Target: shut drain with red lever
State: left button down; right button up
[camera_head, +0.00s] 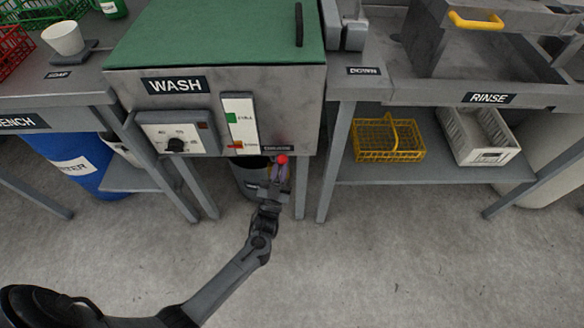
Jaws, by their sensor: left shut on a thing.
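The red lever (282,160) shows as a small red knob below the front right of the WASH tank (255,85), beside a small dark label. My left gripper (279,174) is at the lever, shut on it just under the red knob. The gripper hides most of the lever's shaft and the drain outlet. A dark bucket (247,180) stands under the tank, partly behind my gripper. My right gripper is not in view.
A dial panel (178,133) and a level gauge (240,122) are on the tank front. To the right, a shelf under the RINSE (489,98) bench holds a yellow basket (388,139) and a white crate (478,136). A blue drum (70,165) stands left. The floor in front is clear.

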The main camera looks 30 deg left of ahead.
pick_arm(q)
jog(key=shift+s+a+n+y+b, duration=0.15)
jog(key=shift+a+n+y, duration=0.1)
jog(key=shift+n+y, duration=0.45)
jog(key=shift+s+a+n+y+b, duration=0.2)
jog(key=shift+n+y, duration=0.2)
jog(key=shift+n, duration=0.6)
jog(key=c, duration=1.2)
grip_release()
jog(key=shift+o, duration=0.2)
jog(key=shift+s+d+f+p, duration=0.15)
jog(key=shift+s+f+p, duration=0.15)
jog(key=shift+s, duration=0.1)
jog(key=p+v, duration=0.2)
jog(key=v, duration=0.7)
jog(key=shift+s+d, duration=0.2)
jog(key=shift+s, duration=0.1)
